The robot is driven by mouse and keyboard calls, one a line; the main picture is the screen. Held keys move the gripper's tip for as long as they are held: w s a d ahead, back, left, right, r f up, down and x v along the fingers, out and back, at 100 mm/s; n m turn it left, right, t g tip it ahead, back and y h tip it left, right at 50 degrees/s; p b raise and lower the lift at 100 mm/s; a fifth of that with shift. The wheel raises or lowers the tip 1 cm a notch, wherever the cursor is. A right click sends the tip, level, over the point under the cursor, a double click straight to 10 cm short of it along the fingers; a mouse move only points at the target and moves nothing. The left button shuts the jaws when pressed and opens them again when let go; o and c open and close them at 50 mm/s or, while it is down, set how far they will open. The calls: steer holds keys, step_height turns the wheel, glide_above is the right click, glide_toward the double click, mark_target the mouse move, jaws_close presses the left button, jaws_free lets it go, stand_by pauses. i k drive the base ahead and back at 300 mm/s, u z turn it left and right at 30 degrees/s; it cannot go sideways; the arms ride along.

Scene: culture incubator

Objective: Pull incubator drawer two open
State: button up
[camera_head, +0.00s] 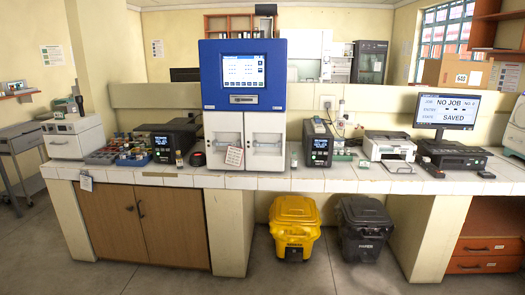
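A tall machine with a blue upper housing (211,75) and a lit screen (243,70) stands at the middle of the counter. It looks like the incubator. Its lower part has two white front panels side by side, a left panel (224,122) and a right panel (265,122). Each has a small grey handle, and both look closed. A paper tag (234,156) hangs over the lower part near their seam. I see no number on the panels, so I cannot tell which is drawer two. My gripper is not in view.
The tiled counter (330,180) holds a dark instrument (318,148) right of the machine and another (175,140) left of it. A yellow bin (295,225) and a black bin (364,228) stand below at right. The floor in front is clear.

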mark_target(265, 131)
steer(key=k, duration=0.1)
steer(key=u, duration=0.35)
steer(key=i, duration=0.6)
steer(key=u, duration=0.9)
steer(key=i, duration=1.8)
steer(key=z, duration=0.35)
steer(key=i, duration=0.85)
steer(key=z, duration=0.35)
